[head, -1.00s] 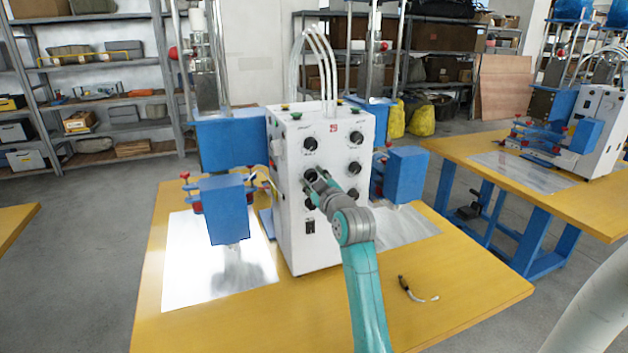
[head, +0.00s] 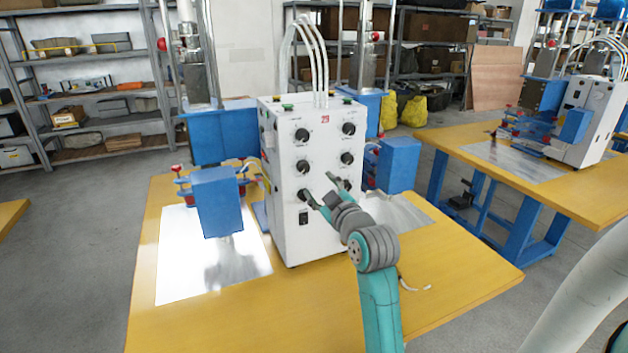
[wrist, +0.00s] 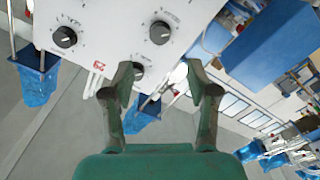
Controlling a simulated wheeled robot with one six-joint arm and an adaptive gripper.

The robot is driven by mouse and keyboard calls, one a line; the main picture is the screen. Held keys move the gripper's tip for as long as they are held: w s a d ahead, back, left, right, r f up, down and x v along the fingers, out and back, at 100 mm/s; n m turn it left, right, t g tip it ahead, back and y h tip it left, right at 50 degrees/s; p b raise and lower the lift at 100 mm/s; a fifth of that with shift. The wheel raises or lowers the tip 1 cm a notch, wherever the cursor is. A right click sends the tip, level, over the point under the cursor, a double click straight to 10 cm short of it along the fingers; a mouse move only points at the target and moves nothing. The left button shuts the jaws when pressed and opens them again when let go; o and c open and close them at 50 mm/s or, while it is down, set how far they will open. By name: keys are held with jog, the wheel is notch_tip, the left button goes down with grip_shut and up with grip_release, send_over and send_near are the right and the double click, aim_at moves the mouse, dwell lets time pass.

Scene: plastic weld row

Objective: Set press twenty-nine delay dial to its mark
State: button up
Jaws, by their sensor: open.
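The white press control box (head: 324,220) carries a red 29 near its top and stands on the yellow table. Its front has two columns of black dials: upper left (head: 302,135), upper right (head: 349,128), middle left (head: 303,167), middle right (head: 347,158), and a lower row partly behind my fingers. Dial labels and marks are too small to read. My gripper (head: 322,188) is open and empty before the lower part of the panel. In the wrist view, my spread fingers (wrist: 160,78) show with the panel (wrist: 110,30) beyond; one dial (wrist: 137,70) lies near the left finger.
Blue clamp blocks (head: 218,200) (head: 398,165) flank the box, with a metal plate (head: 175,270) at left. A second press table (head: 470,140) stands at right. The table front is mostly clear.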

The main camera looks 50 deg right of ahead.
jog(key=shift+v, duration=0.9)
jog(key=s+a+f+m+y, duration=0.15)
jog(key=s+a+f, duration=0.25)
jog(key=a+f, duration=0.7)
jog(key=s+a+f+y, duration=0.2)
jog(key=s+a+f, duration=0.3)
jog(key=a+f, duration=0.6)
jog(key=s+a+f+y, duration=0.1)
jog(key=s+a, duration=0.3)
jog(key=s, duration=0.4)
jog(key=s+a+f+y, duration=0.1)
jog(key=s+a+y, duration=0.1)
jog(key=s+a, duration=0.3)
jog(key=s+a+f+y, duration=0.1)
jog(key=s+a, duration=0.4)
jog(key=s, duration=0.7)
jog(key=shift+f+n+g+y, duration=0.2)
jog(key=shift+n+g+y, duration=0.2)
jog(key=shift+y, duration=0.35)
